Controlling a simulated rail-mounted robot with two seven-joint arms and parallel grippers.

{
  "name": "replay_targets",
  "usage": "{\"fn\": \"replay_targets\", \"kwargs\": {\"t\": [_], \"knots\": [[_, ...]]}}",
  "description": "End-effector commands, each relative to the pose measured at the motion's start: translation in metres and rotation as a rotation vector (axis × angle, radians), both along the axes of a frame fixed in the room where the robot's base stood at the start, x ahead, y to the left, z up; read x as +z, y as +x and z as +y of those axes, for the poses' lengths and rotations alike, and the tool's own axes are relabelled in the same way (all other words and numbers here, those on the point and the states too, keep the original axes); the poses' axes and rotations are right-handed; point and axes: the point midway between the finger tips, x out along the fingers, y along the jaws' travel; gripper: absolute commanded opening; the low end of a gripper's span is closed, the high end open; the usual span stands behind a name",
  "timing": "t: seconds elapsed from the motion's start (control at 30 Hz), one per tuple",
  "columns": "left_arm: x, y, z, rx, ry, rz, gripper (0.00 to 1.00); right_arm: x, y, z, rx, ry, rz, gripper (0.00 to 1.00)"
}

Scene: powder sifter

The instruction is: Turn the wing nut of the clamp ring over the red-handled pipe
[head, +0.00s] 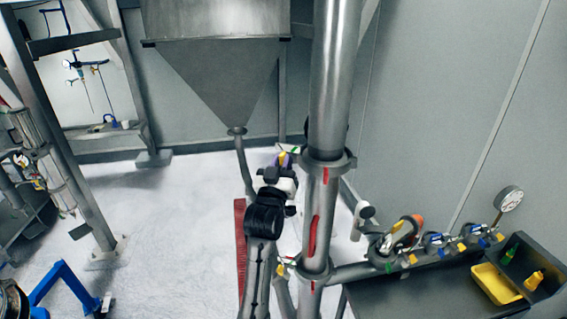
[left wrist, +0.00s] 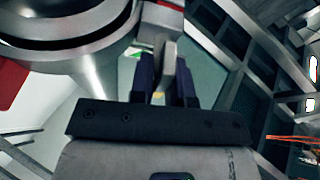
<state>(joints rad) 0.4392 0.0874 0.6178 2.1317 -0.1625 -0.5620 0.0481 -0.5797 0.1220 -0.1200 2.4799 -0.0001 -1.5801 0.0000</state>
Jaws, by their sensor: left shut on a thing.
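The vertical steel pipe with a red handle (head: 313,236) stands in the middle of the head view. A clamp ring (head: 334,166) goes around the pipe above the handle. My left gripper (head: 284,159) is at the left side of this ring, its dark purple fingers shut on the wing nut. In the left wrist view, the grey wing nut (left wrist: 168,66) sits between the two fingers of the gripper (left wrist: 164,72), with the round clamp ring (left wrist: 75,58) to the upper left. In the head view the gripper largely hides the nut. My right gripper is not in view.
A lower clamp ring (head: 316,272) with a yellow-marked fitting (head: 282,269) is below the handle. A steel hopper (head: 215,75) hangs behind. Valves, a pressure gauge (head: 509,198) and a yellow tray (head: 494,286) are at the right. The floor left of the pipe is mostly clear.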

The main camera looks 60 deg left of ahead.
Motion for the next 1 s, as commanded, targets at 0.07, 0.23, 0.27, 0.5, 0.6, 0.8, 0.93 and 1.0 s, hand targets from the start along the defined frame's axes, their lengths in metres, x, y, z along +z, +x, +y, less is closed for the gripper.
{"fn": "replay_targets", "kwargs": {"t": [0.07,0.23,0.27,0.5,0.6,0.8,0.93,1.0], "knots": [[0.000,0.001,0.000,-0.002,-0.061,-0.051,0.00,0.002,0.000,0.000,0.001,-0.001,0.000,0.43],[0.000,0.000,0.000,-0.001,-0.177,-0.150,0.00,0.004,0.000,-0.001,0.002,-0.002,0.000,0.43],[0.000,0.000,0.000,-0.002,-0.198,-0.168,0.00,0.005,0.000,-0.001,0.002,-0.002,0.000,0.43],[0.000,0.000,0.001,-0.002,-0.331,-0.283,0.00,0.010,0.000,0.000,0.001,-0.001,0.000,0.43],[-0.001,-0.001,0.001,-0.001,-0.372,-0.319,0.00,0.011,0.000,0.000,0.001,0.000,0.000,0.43],[-0.001,-0.001,0.002,-0.001,-0.431,-0.372,0.00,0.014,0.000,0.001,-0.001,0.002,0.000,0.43],[-0.002,-0.001,0.002,-0.002,-0.453,-0.391,0.00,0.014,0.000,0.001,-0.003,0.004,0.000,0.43],[-0.002,-0.002,0.002,-0.001,-0.460,-0.397,0.00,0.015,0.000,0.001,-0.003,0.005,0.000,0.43]]}}
